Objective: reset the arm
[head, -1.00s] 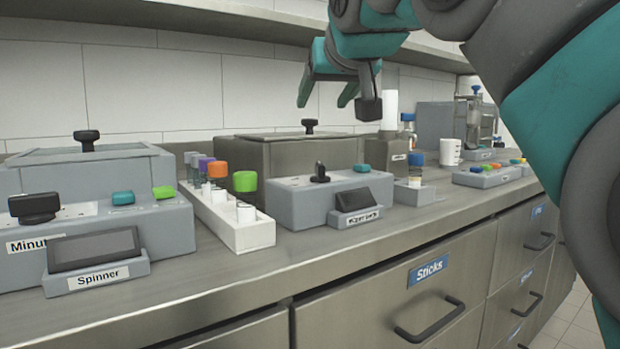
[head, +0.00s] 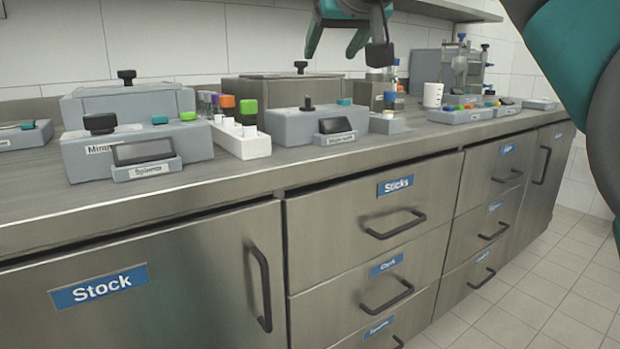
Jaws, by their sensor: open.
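My gripper (head: 345,42) shows at the top of the head view, pointing down in the air above the counter. Its jaws are open with nothing between them. My teal and grey arm enters from the right edge and its upper part is cut off by the top of the picture. The gripper appears in front of the wall, above the right side of the grey box machine.
The steel counter (head: 235,182) holds a spinner machine (head: 190,138), a white vial rack (head: 245,146), a grey box machine (head: 285,128) and a white cup (head: 433,95). Below are closed drawers, one labelled Sticks (head: 370,200), and a Stock cupboard (head: 150,300). Tiled floor (head: 530,290) is free at right.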

